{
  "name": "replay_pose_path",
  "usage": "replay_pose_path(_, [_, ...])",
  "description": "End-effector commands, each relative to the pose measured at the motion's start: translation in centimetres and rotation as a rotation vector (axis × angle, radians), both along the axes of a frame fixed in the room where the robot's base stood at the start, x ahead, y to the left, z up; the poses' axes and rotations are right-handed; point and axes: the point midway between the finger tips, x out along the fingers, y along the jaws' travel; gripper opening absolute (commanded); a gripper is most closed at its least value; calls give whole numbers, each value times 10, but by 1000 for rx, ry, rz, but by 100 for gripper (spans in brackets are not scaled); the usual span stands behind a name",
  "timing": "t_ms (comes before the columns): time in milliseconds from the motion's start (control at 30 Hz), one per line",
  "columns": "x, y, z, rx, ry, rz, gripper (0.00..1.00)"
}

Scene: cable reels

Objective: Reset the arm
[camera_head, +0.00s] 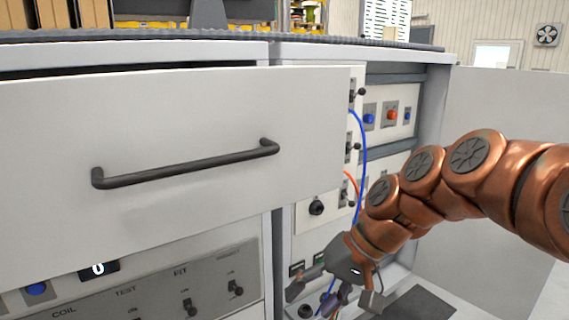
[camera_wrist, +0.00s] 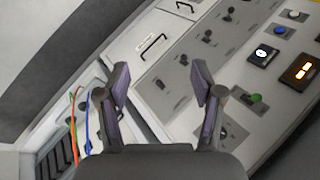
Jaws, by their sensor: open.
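My copper-coloured arm (camera_head: 448,190) reaches in from the right in the head view and bends down to the left. My gripper (camera_head: 335,300) hangs low in front of the cabinet's panel section, below the drawer's right end. In the wrist view my gripper (camera_wrist: 160,95) has its two fingers spread wide with nothing between them. A drawer (camera_head: 200,200) with a black bar handle (camera_head: 186,166) stands pulled out on the left of the head view. Whether the fingertips touch the panel cannot be told.
A blue cable (camera_head: 364,150) and an orange cable (camera_head: 353,185) hang from the panel close to my gripper. A switch panel (camera_head: 165,296) lies under the drawer. An open cabinet door (camera_head: 505,150) stands behind my arm at right.

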Motion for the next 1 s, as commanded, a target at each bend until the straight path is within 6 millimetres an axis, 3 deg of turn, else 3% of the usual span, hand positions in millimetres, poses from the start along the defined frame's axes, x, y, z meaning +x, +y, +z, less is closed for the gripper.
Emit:
replay_pose_path(33, [-20, -6, 9, -52, 15, 8, 67])
replay_pose_path(200, [-78, -36, 3, -234, 59, 17, 67])
replay_pose_path(500, [-171, -106, -3, -513, 142, -4, 67])
replay_pose_path(700, [-201, -131, -6, -597, 175, -19, 67])
replay_pose_path(900, [-205, -135, -8, -609, 178, -22, 67])
replay_pose_path(1000, [-204, -134, -8, -608, 179, -22, 59])
